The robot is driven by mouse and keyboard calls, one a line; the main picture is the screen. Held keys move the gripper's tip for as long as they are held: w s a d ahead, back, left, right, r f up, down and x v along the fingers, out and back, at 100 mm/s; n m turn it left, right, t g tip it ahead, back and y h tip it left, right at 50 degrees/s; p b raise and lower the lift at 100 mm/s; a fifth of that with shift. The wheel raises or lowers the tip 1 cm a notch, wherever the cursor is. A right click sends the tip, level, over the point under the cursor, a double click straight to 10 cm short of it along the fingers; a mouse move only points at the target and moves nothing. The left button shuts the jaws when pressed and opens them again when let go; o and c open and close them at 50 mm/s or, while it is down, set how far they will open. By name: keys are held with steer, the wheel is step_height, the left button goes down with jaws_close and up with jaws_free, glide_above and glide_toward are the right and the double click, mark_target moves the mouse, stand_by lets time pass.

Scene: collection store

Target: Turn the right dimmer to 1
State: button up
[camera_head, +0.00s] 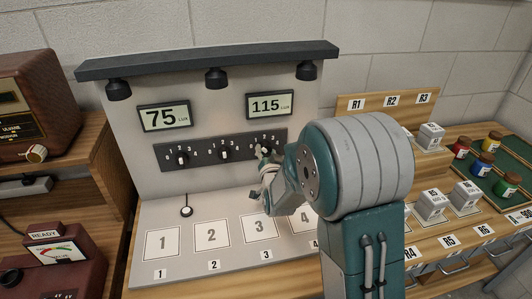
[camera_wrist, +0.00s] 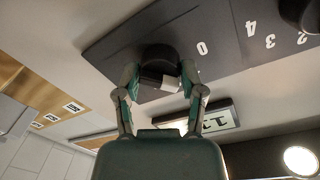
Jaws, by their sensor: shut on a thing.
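The right dimmer is a black knob (camera_wrist: 158,56) with a white pointer (camera_wrist: 174,84) on a dark panel strip (camera_head: 210,153). My gripper (camera_wrist: 160,82) is closed around this knob, one finger on each side. The wrist view is turned over, and the pointer sits between the fingers at the knob's lower edge. The 0 of its scale (camera_wrist: 202,48) shows beside the knob; the digits near the pointer are hidden by my fingers. In the head view my arm covers most of the knob. The right display (camera_head: 270,105) reads 115 Lux.
The left dimmer (camera_head: 182,159) and middle dimmer (camera_head: 225,154) sit on the same strip. The left display (camera_head: 164,117) reads 75 Lux. Numbered cards (camera_head: 211,235) lie on the board below. Lamps (camera_head: 216,78) hang above. White blocks and coloured jars (camera_head: 484,168) stand to the right.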

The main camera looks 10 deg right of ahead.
steer(key=shift+r, duration=0.1)
steer(key=o, duration=1.1)
steer(key=shift+w, duration=0.1)
steer(key=shift+o, duration=0.2)
steer(key=s, duration=1.2)
steer(key=shift+a, duration=0.45)
steer(key=s+r+n+g, duration=0.2)
steer(key=s+g, duration=0.2)
steer(key=s, duration=0.4)
steer(key=s+r+n+g, duration=0.2)
steer(key=s+g, duration=0.2)
steer(key=s, duration=0.4)
steer(key=s+d+r+n+g+y, duration=0.1)
steer(key=s+r+n+g, duration=0.1)
steer(key=s, duration=0.6)
steer(key=shift+r+g, duration=0.6)
steer(key=shift+g, duration=0.5)
